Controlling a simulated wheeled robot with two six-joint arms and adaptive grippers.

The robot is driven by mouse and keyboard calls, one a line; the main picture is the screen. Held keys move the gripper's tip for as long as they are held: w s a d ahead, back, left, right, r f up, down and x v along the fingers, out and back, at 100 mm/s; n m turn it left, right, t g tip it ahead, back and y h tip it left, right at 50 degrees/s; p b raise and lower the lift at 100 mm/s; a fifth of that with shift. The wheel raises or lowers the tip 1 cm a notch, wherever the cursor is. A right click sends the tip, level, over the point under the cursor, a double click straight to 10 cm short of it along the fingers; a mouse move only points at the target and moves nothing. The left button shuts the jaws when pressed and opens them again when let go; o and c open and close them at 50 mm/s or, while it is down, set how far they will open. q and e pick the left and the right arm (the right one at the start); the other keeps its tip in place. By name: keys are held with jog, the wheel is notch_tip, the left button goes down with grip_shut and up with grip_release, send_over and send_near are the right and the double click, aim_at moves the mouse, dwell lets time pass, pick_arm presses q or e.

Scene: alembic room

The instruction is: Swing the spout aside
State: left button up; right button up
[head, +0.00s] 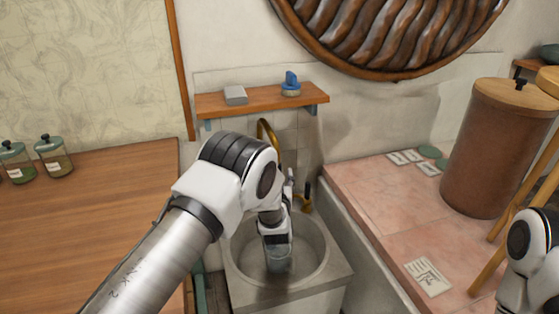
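The brass spout (265,125) rises in a curve behind the sink, under the wooden shelf. Its lower part is hidden by my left arm. A brass fitting with a dark handle (307,190) shows to the right, by the back of the sink. My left arm reaches in from the left over the sink, its wrist low in front of the bowl. A small grey part, perhaps of my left gripper (290,184), shows beyond the wrist, near the spout. Its fingers are mostly hidden, and I cannot tell whether they touch the spout. My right gripper is out of view.
The grey sink (240,262) stands between a wooden counter (90,230) and a pink tiled counter (385,220). The shelf (262,99) holds a grey block and a blue item. A tall brown container (490,150) stands right. Jars (53,160) stand left.

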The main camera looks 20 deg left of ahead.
pick_arm(q)
jog(key=x, duration=0.5)
jog(key=shift+a+f, duration=0.35)
jog(key=shift+a, duration=0.05)
jog(key=shift+w+d+r, duration=0.1)
jog(key=shift+w, duration=0.15)
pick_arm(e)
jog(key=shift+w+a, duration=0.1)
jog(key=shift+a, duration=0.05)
